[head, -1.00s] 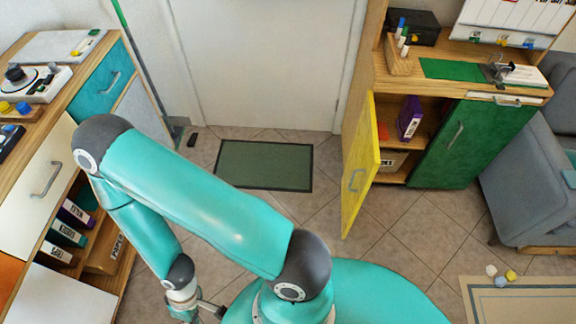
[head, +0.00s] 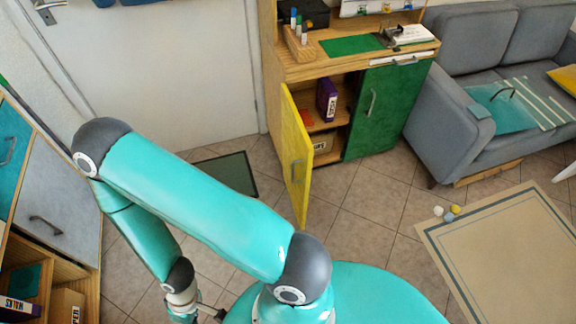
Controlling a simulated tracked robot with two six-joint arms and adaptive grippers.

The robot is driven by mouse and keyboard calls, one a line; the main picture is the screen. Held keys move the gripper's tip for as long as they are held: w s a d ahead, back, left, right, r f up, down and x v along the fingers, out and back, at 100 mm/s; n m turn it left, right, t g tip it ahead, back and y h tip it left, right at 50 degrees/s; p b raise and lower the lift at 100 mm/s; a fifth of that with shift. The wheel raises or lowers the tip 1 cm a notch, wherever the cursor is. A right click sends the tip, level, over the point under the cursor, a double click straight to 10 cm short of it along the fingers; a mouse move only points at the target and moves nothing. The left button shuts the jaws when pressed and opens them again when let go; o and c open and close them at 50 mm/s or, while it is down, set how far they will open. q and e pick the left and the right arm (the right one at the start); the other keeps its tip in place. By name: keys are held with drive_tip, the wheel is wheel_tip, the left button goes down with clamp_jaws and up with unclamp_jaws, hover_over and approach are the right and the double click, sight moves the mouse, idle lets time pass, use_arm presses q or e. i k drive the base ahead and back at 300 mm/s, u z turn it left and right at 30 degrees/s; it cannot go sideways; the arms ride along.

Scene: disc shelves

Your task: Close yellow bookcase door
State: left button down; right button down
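The yellow bookcase door (head: 297,155) stands open in the head view, swung out toward me from the left side of the wooden bookcase (head: 290,68). Its handle (head: 297,171) is on the face turned to the left. Behind it, the open compartment shows a purple binder (head: 327,98) and a box (head: 322,143). My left gripper (head: 205,315) is at the bottom edge, well apart from the door, and mostly cut off, so its fingers cannot be judged. My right gripper is not in view.
The green door (head: 385,108) beside the opening is shut. A grey sofa (head: 450,130) stands to the right, with small balls (head: 447,212) and a rug (head: 500,250) before it. A dark mat (head: 232,172) lies left of the yellow door. Tiled floor (head: 360,220) in front is clear.

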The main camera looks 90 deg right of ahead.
sight(298, 149)
drive_tip(key=i, duration=0.25)
drive_tip(key=z, duration=2.2)
drive_tip(key=k, duration=0.75)
drive_tip(key=z, duration=0.45)
drive_tip(key=i, duration=1.15)
drive_tip(key=z, duration=0.25)
